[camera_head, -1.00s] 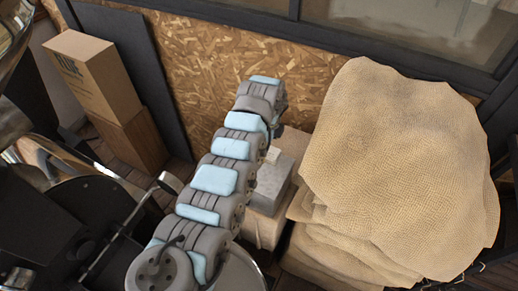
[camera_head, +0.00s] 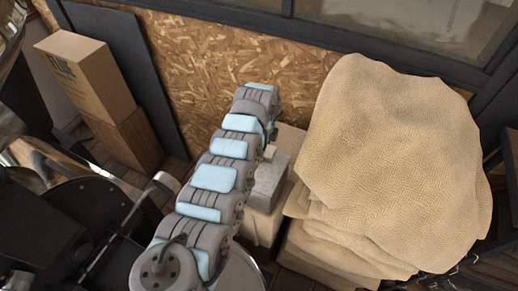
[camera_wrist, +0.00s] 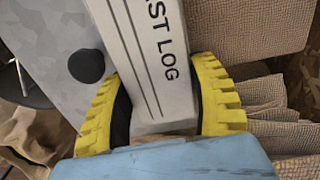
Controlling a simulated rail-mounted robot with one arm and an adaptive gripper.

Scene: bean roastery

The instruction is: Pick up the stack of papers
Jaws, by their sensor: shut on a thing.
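The stack of papers (camera_wrist: 150,50) is a pale block with dark lines and lettering ending in "ST LOG" in the wrist view. My gripper (camera_wrist: 155,75) has its two yellow fingers on either side of the stack, shut on it. The near end of the stack lies between the fingers, close to the blue palm. In the head view my arm hides the gripper, and a small pale piece (camera_head: 269,153) beside the arm's end may be part of the stack. I cannot tell whether the stack is clear of its support.
A grey block (camera_head: 268,185) sits on a pale box (camera_head: 262,225) beside my arm. Folded burlap sacks (camera_head: 390,165) are piled close on the right. A cardboard box (camera_head: 88,75) stands at left on a brown box. A chipboard wall (camera_head: 240,60) is behind.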

